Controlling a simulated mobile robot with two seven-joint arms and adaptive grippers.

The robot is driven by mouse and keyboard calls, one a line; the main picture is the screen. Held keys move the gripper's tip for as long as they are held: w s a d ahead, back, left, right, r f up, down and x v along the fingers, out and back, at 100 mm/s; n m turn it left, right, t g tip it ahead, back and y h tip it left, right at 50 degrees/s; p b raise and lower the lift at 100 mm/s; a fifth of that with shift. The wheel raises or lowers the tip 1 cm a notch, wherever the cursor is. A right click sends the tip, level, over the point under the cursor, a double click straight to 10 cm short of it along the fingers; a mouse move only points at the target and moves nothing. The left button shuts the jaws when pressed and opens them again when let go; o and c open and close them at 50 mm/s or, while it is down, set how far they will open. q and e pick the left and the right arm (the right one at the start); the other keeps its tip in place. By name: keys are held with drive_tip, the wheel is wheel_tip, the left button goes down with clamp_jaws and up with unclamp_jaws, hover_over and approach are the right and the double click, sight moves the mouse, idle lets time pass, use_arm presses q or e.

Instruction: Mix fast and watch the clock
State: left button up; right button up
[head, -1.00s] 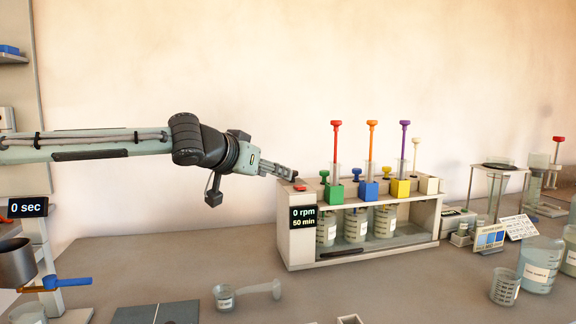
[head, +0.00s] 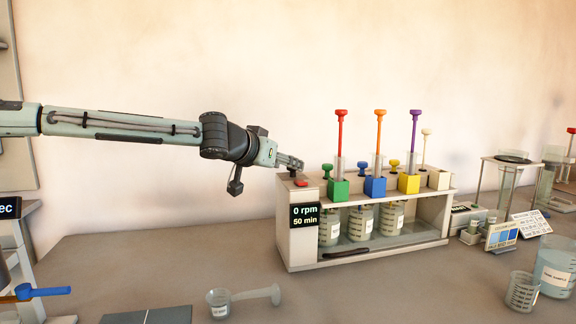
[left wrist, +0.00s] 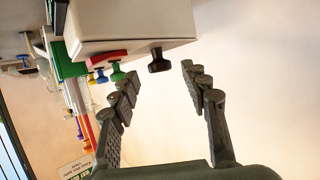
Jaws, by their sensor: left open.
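The jar-test mixer (head: 297,237) stands on the bench, its display (head: 305,215) reading "0 rpm" and "50 min". Beakers (head: 361,222) stand inside it. My left gripper (head: 293,163) is above the mixer's left end, close to a red button (head: 301,182). In the left wrist view the gripper (left wrist: 160,78) is open and empty. A black knob (left wrist: 159,60) shows just beyond and between its fingertips, apart from them. The red button (left wrist: 95,59) is left of the knob. My right gripper is not in view.
Red, orange and purple plungers (head: 341,130) rise from coloured blocks on the mixer's top, right of my gripper. A small cup (head: 218,303) and a large beaker (head: 555,268) stand in front.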

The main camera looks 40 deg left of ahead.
use_arm(q)
drive_tip(key=shift+x, duration=0.95)
drive_tip(key=shift+c, duration=0.4)
clamp_jaws()
